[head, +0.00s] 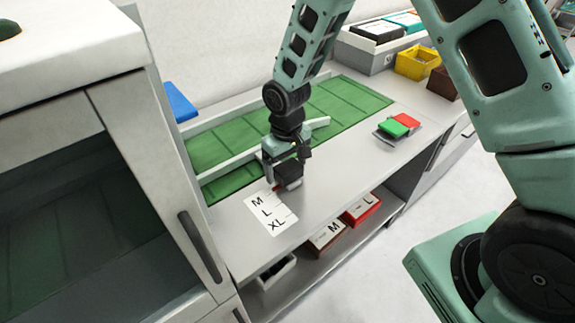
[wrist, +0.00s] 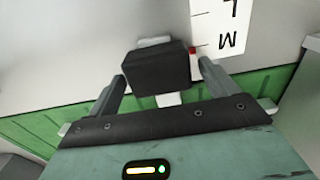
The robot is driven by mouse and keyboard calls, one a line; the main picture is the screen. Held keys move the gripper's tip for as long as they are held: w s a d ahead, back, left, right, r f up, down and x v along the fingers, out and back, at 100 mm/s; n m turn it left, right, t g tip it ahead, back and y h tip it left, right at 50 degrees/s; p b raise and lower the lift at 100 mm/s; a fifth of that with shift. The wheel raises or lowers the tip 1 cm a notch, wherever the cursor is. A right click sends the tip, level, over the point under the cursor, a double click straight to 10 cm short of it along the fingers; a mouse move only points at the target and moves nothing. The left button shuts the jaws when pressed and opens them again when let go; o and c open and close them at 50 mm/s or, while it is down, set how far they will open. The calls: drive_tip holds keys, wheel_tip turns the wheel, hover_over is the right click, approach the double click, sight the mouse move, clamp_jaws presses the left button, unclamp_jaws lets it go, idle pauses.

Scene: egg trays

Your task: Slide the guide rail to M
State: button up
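The guide rail (head: 226,168) is a pale bar along the near side of the green belt. Its dark handle block (wrist: 157,72) lies between the fingers of my gripper (wrist: 162,70) in the wrist view. The left finger is very close to the block, and a small gap shows at the right finger. My gripper (head: 282,172) is low over the counter in the head view. A small red pointer (wrist: 193,51) at the block's side is by the tick beside M on the white size card (wrist: 208,25). The card (head: 284,222) reads M, L, XL in the head view.
A pad with green and red buttons (head: 382,134) sits on the counter to the right. Boxes marked M (head: 322,240) and L (head: 365,207) stand on the shelf below. A grey cabinet (head: 150,170) stands close on the left. Yellow bin (head: 416,63) at the back right.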

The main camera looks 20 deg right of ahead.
wheel_tip(320, 180, up, 17)
drive_tip(key=b, duration=0.2)
drive_tip(key=shift+r, duration=0.2)
idle(0.5)
drive_tip(key=s+a+n, duration=0.2)
drive_tip(key=s, duration=1.1)
drive_tip(key=s+a+n, duration=0.2)
drive_tip(key=s, duration=1.1)
drive_tip(key=shift+a+y, duration=0.15)
drive_tip(key=shift+y, duration=0.15)
